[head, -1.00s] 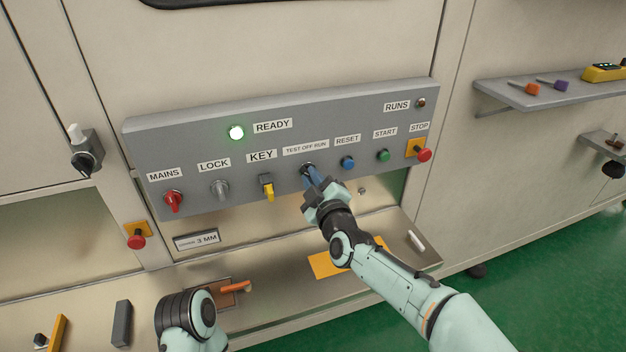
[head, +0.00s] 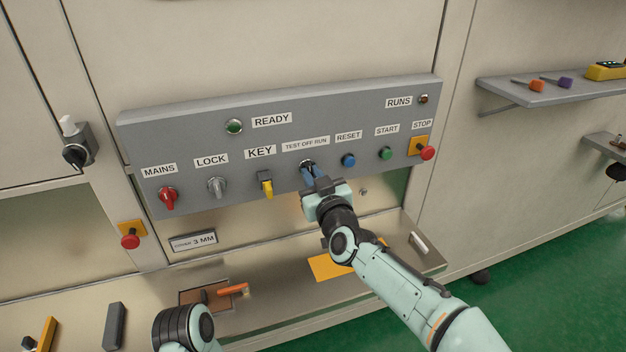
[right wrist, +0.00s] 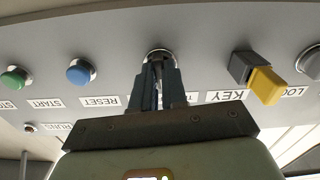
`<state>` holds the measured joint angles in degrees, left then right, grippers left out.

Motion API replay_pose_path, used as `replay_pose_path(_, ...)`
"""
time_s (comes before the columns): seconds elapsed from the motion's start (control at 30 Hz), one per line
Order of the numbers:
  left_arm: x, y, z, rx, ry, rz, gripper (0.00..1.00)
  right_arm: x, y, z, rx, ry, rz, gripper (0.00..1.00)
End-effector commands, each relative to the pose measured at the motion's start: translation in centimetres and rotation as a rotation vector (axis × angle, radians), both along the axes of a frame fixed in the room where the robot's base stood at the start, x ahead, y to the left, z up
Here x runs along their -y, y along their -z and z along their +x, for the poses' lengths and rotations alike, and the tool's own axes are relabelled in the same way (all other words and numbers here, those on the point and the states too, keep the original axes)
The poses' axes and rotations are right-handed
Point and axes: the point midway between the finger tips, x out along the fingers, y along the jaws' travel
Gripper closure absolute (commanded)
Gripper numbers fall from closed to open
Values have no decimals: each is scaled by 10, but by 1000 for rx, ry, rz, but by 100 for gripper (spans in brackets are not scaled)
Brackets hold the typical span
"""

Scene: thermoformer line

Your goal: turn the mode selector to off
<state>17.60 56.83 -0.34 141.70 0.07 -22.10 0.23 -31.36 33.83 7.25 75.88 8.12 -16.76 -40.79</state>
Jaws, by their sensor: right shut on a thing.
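The mode selector (head: 306,164) sits on the grey panel under the TEST OFF RUN label (head: 306,144). My right gripper (head: 308,172) is shut on it from the front. In the right wrist view, both blue fingers close around the selector (right wrist: 159,55), beside its round collar. The fingers hide most of the knob, so I cannot tell which position it points to. Only part of my left arm shows at the bottom left; its gripper is out of view.
The yellow key (head: 266,187) is close on the left of my right gripper, the blue RESET button (head: 348,160) close on the right. The READY lamp (head: 234,126) is unlit. A ledge (head: 425,258) runs below the panel.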

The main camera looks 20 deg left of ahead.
Motion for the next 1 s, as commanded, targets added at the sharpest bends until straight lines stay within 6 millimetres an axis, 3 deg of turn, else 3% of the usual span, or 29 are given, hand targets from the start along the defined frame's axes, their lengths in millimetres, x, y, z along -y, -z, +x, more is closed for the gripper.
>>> replay_pose_path(0.8, 0, 4, -1, -1, 0, 0, 100, 0, 0, 0, -69, 0, 100, 100)
replay_pose_path(0.83, 0, 4, -1, -1, 0, 0, 100, 0, 0, 0, -69, 0, 100, 78)
replay_pose_path(0.87, 0, 4, -1, -1, 0, 0, 100, 0, 0, 0, -69, 0, 100, 68)
replay_pose_path(0.9, 0, 4, -1, -1, 0, 0, 100, 0, 0, 0, -69, 0, 100, 62)
replay_pose_path(1.0, 0, 4, -1, -1, 0, 0, 100, 0, 0, 0, -69, 0, 100, 62)
